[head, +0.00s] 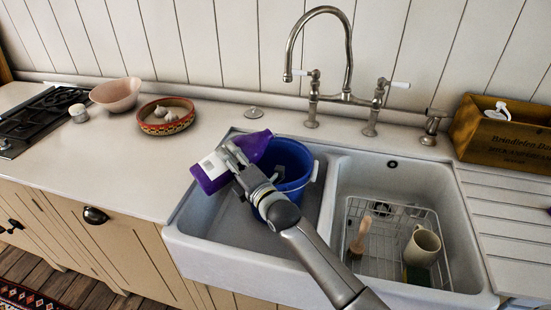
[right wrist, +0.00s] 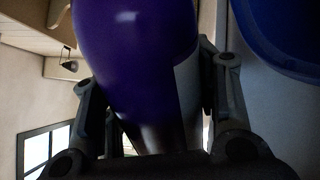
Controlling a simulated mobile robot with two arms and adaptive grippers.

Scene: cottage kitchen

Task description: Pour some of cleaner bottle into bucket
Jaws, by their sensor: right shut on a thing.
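The cleaner bottle (head: 211,172) is purple with a white label. It is tilted, nearly lying on its side, above the left sink basin in the head view. Its upper end points right, toward the bucket. My right gripper (head: 236,160) is shut around the bottle's body. In the right wrist view the bottle (right wrist: 135,50) fills the space between the fingers (right wrist: 155,105). The blue bucket (head: 290,160) stands in the left basin, partly hidden by my arm and the bottle. Its edge shows at the right wrist view's top right (right wrist: 285,35). Whether liquid flows cannot be seen. My left gripper is out of view.
The right basin (head: 345,185) holds a wire rack with a mug (head: 422,247) and a brush (head: 361,236). A tall tap (head: 348,60) rises behind the basins. A patterned bowl (head: 166,116) and a pink bowl (head: 116,93) stand on the left counter. A wooden crate (head: 500,135) is at right.

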